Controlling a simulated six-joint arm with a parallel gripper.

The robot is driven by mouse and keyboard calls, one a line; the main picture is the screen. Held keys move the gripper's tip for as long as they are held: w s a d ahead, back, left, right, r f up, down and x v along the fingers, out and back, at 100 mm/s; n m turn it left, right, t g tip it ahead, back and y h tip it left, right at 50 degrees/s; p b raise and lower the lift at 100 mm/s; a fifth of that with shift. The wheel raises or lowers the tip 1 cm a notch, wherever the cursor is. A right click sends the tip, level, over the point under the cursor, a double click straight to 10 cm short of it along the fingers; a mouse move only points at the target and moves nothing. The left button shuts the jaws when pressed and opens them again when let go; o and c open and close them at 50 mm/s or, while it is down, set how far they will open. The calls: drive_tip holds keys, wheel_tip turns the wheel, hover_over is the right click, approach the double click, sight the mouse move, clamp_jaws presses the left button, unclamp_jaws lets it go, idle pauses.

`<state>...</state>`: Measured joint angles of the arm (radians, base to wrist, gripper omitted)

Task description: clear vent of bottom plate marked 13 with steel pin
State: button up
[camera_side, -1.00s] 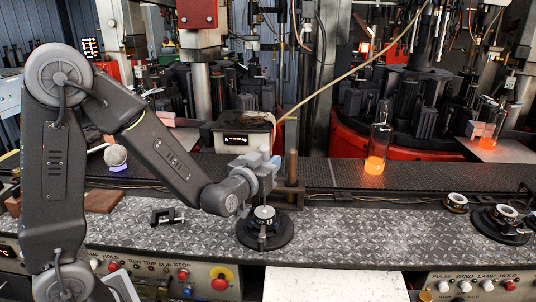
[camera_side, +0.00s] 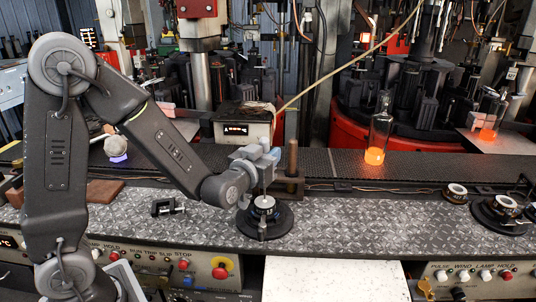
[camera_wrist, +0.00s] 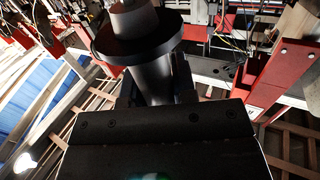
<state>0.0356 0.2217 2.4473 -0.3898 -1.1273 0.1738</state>
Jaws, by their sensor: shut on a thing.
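The bottom plate (camera_side: 264,202), a small pale disc with a dark marked rim, sits on a round black stand (camera_side: 265,225) on the tread-plate bench. Its marking is too small to read surely. Whether the tip is in a vent or only over the plate I cannot tell.
An upright brown post (camera_side: 292,157) stands close behind the gripper. Other round pieces (camera_side: 455,193) (camera_side: 506,202) lie at the right. A glowing bottle (camera_side: 377,135) stands on the conveyor (camera_side: 420,168). A small black clamp (camera_side: 167,206) lies left.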

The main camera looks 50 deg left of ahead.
drive_tip(key=shift+f, duration=0.65)
idle(1.1)
drive_tip(key=shift+r, duration=0.1)
wheel_tip(320, 180, up, 7)
idle(0.7)
idle(0.5)
